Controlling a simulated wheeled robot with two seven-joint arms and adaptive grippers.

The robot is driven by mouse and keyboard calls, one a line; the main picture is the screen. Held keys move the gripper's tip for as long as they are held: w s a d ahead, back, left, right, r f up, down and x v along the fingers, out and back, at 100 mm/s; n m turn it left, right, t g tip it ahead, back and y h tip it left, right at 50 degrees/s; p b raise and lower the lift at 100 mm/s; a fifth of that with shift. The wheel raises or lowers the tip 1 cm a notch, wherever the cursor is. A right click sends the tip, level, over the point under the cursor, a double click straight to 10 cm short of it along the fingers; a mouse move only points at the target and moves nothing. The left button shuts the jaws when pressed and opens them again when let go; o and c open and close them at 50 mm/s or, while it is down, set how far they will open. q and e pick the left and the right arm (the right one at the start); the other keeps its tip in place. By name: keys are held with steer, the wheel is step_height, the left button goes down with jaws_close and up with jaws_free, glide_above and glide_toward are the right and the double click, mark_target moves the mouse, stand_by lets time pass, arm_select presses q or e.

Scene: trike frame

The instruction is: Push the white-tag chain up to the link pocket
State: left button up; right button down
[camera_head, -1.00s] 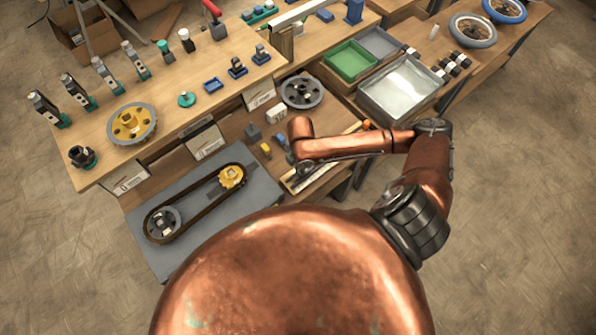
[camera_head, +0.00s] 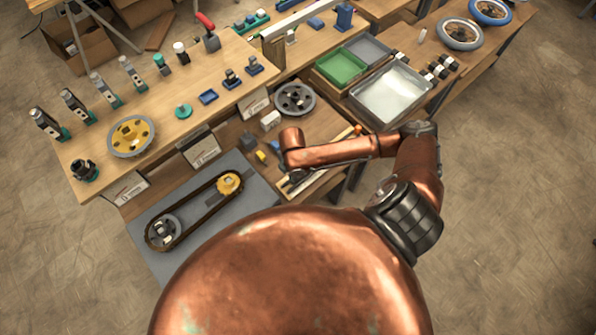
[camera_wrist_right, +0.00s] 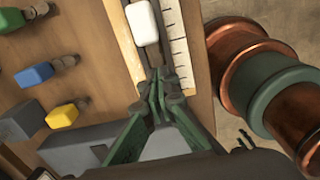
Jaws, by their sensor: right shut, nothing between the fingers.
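A white rounded tag (camera_wrist_right: 142,22) sits in a narrow dark channel beside a ruled scale in the right wrist view. It looks like the chain's white tag; the chain itself I cannot make out there. My right gripper (camera_wrist_right: 158,80) has its green fingers shut and empty at the channel, just below the tag in the picture. I cannot tell whether the tips touch the tag. In the head view my right arm covers most of this spot. I cannot make out the link pocket. My left gripper is not in view.
A grey mat (camera_head: 258,196) carries a chain loop (camera_head: 205,218) around a yellow sprocket (camera_head: 229,184) and a grey one. Blue (camera_wrist_right: 34,75) and yellow (camera_wrist_right: 62,116) pieces lie left of the channel. A green tray (camera_head: 346,66) and metal tray (camera_head: 425,92) stand at right.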

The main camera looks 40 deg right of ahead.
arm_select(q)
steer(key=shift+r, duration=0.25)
arm_select(e)
step_height(320, 180, up, 10)
steer(key=shift+a, duration=0.35)
steer(key=shift+r, duration=0.1)
